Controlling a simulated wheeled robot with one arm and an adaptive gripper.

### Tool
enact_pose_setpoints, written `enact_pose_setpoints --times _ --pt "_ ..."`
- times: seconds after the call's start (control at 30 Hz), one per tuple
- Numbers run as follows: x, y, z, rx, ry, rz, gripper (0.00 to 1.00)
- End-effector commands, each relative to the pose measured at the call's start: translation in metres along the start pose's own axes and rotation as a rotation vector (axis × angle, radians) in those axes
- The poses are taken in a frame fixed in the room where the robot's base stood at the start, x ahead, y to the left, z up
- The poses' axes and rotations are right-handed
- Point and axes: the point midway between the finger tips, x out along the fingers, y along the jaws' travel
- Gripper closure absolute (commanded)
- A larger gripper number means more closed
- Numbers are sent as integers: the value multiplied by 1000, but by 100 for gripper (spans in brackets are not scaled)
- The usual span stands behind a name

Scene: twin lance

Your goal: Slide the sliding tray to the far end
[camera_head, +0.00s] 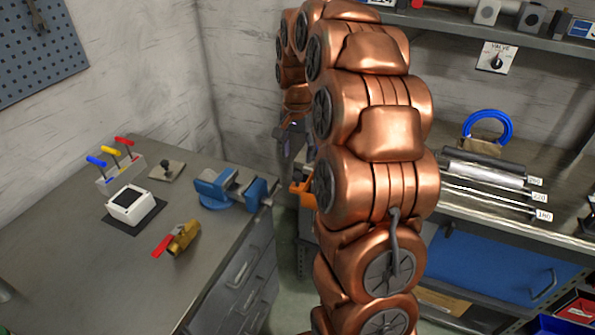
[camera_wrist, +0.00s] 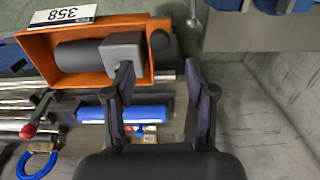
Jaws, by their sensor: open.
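The orange tray (camera_wrist: 40,48), which looks like the sliding tray, shows at the upper left of the wrist view. It holds a dark grey cylinder with a light grey block and carries a white label reading 358. An orange part of it (camera_head: 303,187) shows beside my arm in the head view; my arm hides much of the rest. My gripper (camera_wrist: 160,82) is open with nothing held. Its left finger overlaps the tray's near right corner in the wrist view; I cannot tell whether they touch. It shows small and dark in the head view (camera_head: 291,138).
A left workbench (camera_head: 60,235) bears a blue vise (camera_head: 230,188), a brass valve (camera_head: 184,238), a white box (camera_head: 130,205) and a lever block. The right bench has metal rods (camera_head: 485,190) and a blue ring (camera_head: 488,125). A shelf (camera_head: 450,25) hangs above it.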

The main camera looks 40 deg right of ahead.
Motion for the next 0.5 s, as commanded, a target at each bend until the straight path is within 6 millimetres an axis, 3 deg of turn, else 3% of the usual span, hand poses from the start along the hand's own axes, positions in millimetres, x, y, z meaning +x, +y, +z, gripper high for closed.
enact_pose_setpoints --times 0.5 --pt "62 1 2 -1 -5 3 45"
